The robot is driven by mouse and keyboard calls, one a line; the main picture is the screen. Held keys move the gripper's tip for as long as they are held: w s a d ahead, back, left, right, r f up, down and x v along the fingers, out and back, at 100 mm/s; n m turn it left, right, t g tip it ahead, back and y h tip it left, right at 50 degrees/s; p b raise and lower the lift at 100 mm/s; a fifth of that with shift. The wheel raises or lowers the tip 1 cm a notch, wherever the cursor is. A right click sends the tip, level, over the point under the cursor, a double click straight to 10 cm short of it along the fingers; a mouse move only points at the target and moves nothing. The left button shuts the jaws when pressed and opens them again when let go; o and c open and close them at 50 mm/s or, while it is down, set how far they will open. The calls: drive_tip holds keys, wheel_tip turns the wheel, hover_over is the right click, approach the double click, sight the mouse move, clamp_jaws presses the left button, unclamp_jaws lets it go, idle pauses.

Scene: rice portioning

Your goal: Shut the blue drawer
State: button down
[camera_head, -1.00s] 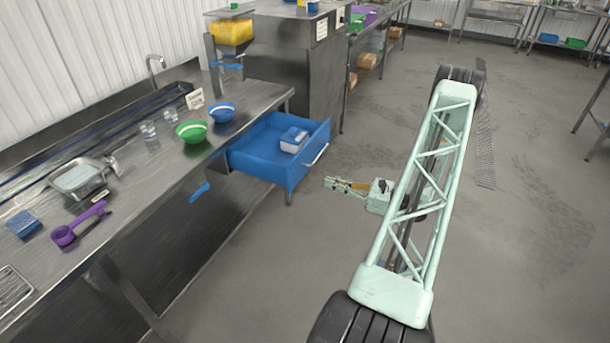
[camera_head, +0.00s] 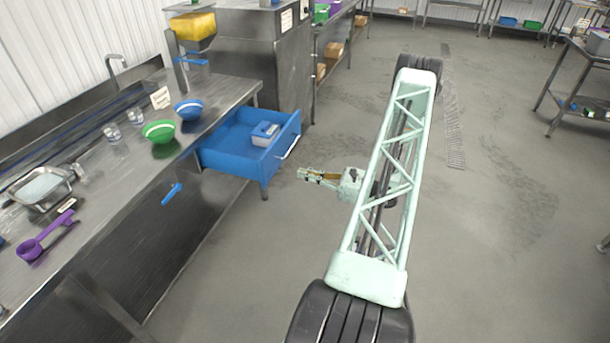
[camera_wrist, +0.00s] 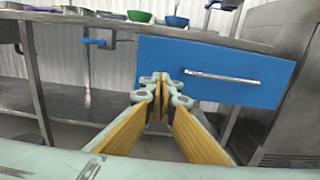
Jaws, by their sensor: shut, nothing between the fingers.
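The blue drawer (camera_head: 235,159) is pulled out from under the steel counter, with a small blue-and-white box (camera_head: 265,134) inside. Its front panel (camera_wrist: 215,68) fills the middle of the wrist view, with a silver handle (camera_wrist: 222,77) across it. The handle also shows in the head view (camera_head: 290,147). My gripper (camera_head: 302,174) is in front of the drawer, to the right of its front panel and apart from it. In the wrist view my gripper (camera_wrist: 163,82) points at the lower left part of the panel, its fingertips together and empty.
The steel counter (camera_head: 95,180) carries a green bowl (camera_head: 159,131), a blue bowl (camera_head: 189,109), glasses (camera_head: 112,133) and a purple scoop (camera_head: 45,238). A second blue handle (camera_head: 172,193) hangs at the counter's front. A steel cabinet (camera_head: 262,60) stands beyond the drawer.

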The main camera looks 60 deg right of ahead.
sight(270, 165)
drive_tip(key=w, duration=0.3)
drive_tip(key=w+a, duration=0.1)
drive_tip(key=w, duration=0.3)
drive_tip(key=w+b, duration=0.1)
drive_tip(key=w, duration=0.3)
drive_tip(key=shift+w+a, duration=0.1)
drive_tip(key=shift+a, duration=0.2)
drive_tip(key=shift+w, duration=0.35)
drive_tip(key=shift+w, duration=0.1)
